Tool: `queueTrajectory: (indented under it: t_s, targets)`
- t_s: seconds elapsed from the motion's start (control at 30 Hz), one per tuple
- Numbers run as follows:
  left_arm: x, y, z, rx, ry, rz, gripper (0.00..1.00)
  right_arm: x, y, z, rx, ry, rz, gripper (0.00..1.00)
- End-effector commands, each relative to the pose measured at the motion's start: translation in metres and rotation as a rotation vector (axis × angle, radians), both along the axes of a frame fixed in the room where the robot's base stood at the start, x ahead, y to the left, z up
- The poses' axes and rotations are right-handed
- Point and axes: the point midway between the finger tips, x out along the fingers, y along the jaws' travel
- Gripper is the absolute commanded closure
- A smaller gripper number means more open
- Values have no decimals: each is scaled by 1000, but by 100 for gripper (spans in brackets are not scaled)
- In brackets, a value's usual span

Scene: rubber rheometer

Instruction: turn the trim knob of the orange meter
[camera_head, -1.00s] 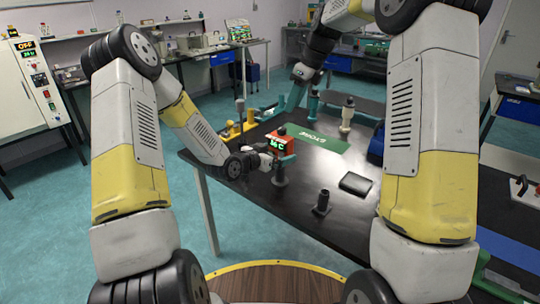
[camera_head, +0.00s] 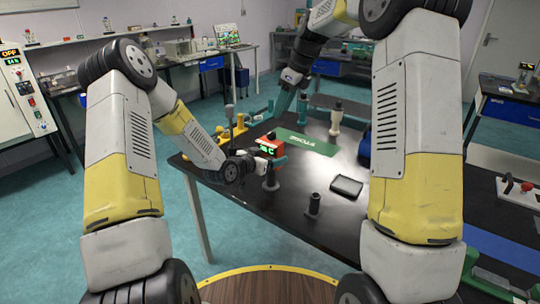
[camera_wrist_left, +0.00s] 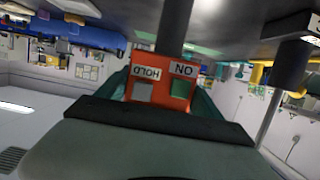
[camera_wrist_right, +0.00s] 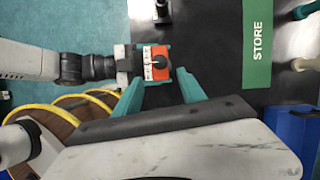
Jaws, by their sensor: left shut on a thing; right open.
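The orange meter (camera_head: 266,148) has a green lit display and stands at the left side of the dark table. My left gripper (camera_wrist_left: 160,95) is shut on it; its teal fingers lie along the meter's sides. In the left wrist view the meter (camera_wrist_left: 146,68) shows upside-down HOLD and ON labels with grey and green buttons. The right wrist view shows the dark round trim knob (camera_wrist_right: 159,61) on the meter's upper face. My right gripper (camera_head: 293,103) is open and empty, above and behind the meter. Its teal fingers are apart from the knob.
A green STORE mat (camera_head: 312,144) lies behind and right of the meter. A dark post (camera_head: 313,206), another post (camera_head: 271,181) and a flat black tray (camera_head: 346,187) stand near the front. A pale dark-topped piece (camera_head: 336,120) and blue box (camera_head: 364,152) are farther right.

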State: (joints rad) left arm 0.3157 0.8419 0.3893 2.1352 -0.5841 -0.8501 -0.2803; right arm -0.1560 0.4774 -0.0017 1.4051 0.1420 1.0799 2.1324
Motion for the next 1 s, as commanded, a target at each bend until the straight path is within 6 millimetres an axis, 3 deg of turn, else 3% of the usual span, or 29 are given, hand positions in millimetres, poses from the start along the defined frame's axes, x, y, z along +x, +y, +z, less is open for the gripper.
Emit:
queueTrajectory:
  t_s: [0.17, 0.57, 0.77, 1.0]
  targets:
    - [0, 0, 0, 0, 0, 0, 73, 3, 9, -10, 11, -10, 119, 48]
    - [0, 0, 0, 0, 0, 0, 73, 14, 61, -55, 193, -219, 881, 48]
    - [0, 0, 0, -1, -1, 0, 73, 20, 80, -64, 328, -454, 1229, 48]
    - [0, 0, 0, -1, -1, 0, 73, 31, 89, -63, 461, -866, 1554, 48]
